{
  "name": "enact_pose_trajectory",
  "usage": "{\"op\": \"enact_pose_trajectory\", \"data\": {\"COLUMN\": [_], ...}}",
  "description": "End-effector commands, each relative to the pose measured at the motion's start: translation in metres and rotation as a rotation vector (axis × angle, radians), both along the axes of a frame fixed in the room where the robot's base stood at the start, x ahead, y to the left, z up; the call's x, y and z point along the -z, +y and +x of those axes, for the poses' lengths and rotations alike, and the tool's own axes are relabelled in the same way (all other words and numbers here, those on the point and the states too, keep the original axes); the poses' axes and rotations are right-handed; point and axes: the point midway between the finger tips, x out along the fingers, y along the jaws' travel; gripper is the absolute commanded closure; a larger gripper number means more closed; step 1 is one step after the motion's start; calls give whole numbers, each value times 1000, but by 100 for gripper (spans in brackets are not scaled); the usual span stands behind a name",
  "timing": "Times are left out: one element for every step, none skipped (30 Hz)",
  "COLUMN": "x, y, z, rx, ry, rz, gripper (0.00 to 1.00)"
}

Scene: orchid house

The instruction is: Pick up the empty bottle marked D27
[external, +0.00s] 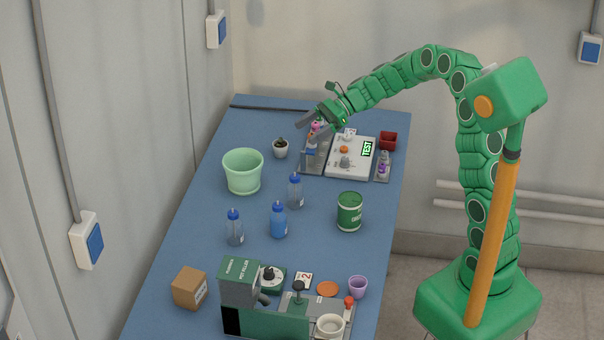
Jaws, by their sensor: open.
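Three bottles with blue caps stand upright on the blue table. One bottle (279,221) looks filled with blue liquid. The left bottle (234,230) and the far bottle (295,192) look clear and greyish, apparently empty. Small pale labels show on them, but the writing is too small to read, so I cannot tell which is D27. My gripper (311,127) is open above the far end of the table, over a grey rack, beyond the bottles and apart from them. It appears to hold nothing.
The grey rack (312,166) with small coloured items adjoins a white device (347,167) showing "TEST". A pale green pot (243,172) and a dark green tin (349,212) flank the bottles. A pot filler machine (265,315) and cardboard box (189,288) stand nearer. Bare table (190,235) lies left.

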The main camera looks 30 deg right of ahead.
Motion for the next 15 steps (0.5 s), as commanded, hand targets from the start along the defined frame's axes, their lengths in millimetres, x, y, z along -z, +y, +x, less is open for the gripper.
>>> {"op": "enact_pose_trajectory", "data": {"x": [12, 19, 27, 34, 41, 52, 61, 70, 84, 94, 103, 116, 125, 133, 143], "y": [1, 1, 1, 1, 1, 1, 0, 0, 0, 0, 0, 0, 0, 0, 0], "z": [-1, -1, -1, -1, -1, -1, -1, -1, -1, -1, -1, -1, -1, -1, -1], "rx": [-2, -2, -2, -2, -1, 0, 0, 0, 1, 0, 0, 0, 0, 0, 0], "ry": [6, 6, 6, 6, 5, 4, 5, 5, 7, 7, 5, 5, 6, 5, 6], "rz": [2, 2, 3, 3, 3, 1, 2, 1, 0, 0, 1, 2, 2, 2, 3], "gripper": [16, 16, 16, 16, 16, 16, 16, 16, 16, 16, 16, 16, 16, 16, 16]}}
